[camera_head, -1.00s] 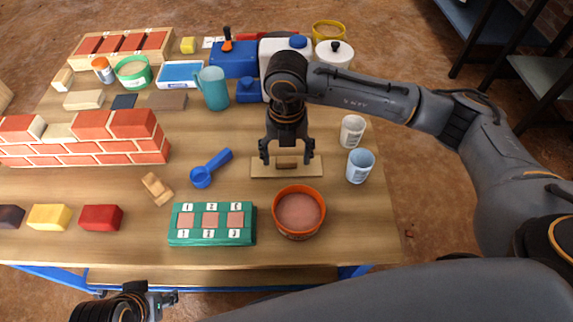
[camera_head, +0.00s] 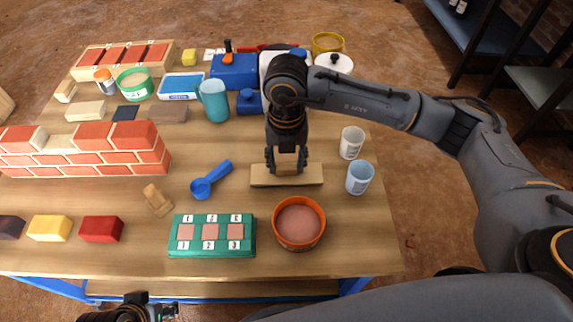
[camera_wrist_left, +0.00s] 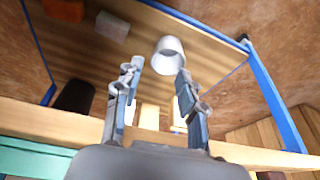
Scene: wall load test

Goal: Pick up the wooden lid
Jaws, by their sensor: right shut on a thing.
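The wooden lid (camera_head: 262,177) is a flat pale plank with a small block handle, in the middle of the table in the head view. My right gripper (camera_head: 287,167) points down over it, with its fingers closed on the handle. The fingers hide part of the handle. I cannot tell whether the lid is clear of the table top. My left gripper shows partly at the bottom left edge of the head view (camera_head: 165,309). In the left wrist view its fingers (camera_wrist_left: 159,75) are apart with nothing held between them.
An orange bowl (camera_head: 299,224) and a green numbered box (camera_head: 212,236) stand in front of the lid. Two cups (camera_head: 360,178) (camera_head: 351,143) are to its right, a blue scoop (camera_head: 210,181) to its left. A brick wall (camera_head: 85,150) stands further left.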

